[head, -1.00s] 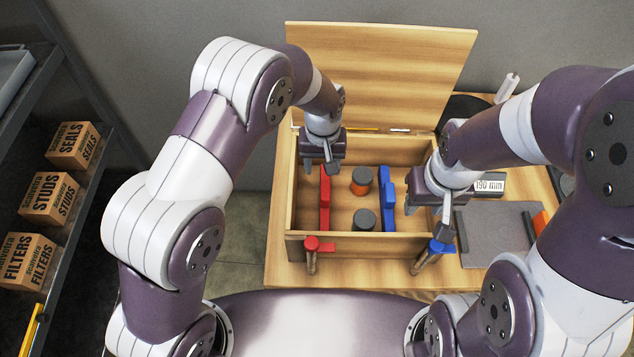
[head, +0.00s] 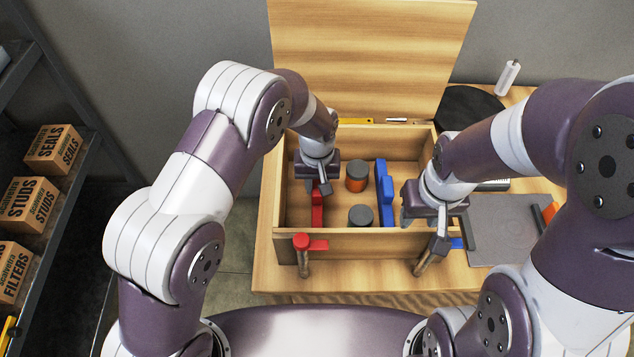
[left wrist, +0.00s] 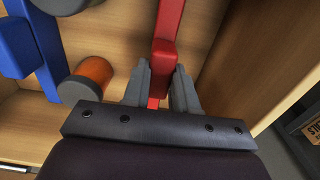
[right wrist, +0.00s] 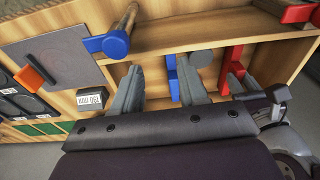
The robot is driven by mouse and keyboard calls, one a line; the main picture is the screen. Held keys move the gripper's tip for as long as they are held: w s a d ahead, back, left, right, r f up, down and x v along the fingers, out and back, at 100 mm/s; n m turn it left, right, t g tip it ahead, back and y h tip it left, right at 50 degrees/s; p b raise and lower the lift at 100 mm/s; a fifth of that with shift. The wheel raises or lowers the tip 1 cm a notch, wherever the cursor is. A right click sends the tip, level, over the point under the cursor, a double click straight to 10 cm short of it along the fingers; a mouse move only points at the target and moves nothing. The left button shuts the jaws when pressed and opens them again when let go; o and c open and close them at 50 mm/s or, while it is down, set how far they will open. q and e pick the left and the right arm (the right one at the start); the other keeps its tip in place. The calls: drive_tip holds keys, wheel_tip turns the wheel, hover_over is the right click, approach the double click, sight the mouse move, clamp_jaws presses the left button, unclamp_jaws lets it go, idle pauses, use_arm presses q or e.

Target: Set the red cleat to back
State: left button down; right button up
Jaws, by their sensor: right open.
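A red bar-shaped piece (head: 317,212), which looks like the red cleat, is inside the wooden box (head: 355,240) on its left side. My left gripper (head: 322,187) is over it and hides part of it. In the left wrist view the red piece (left wrist: 165,45) passes between my left fingertips (left wrist: 161,68); contact on both sides is unclear. A red-capped wooden peg with a red tab (head: 302,242) is at the box's front left. My right gripper (head: 428,215) is open near the box's front right corner. It holds nothing in the right wrist view (right wrist: 157,66).
A blue bar (head: 385,195) and two dark-topped cylinders (head: 357,170) (head: 361,215) are inside the box. The box lid (head: 370,60) stands open behind. A blue-tabbed peg (head: 425,262) is at the front right. A grey mat (head: 505,225) lies right of the box.

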use_arm(q)
drive_tip(key=shift+a, duration=1.75)
drive_tip(key=c, duration=0.9)
unclamp_jaws()
wheel_tip(320, 180, up, 13)
drive_tip(key=shift+f+b, duration=0.15)
drive_tip(key=shift+b, duration=0.4)
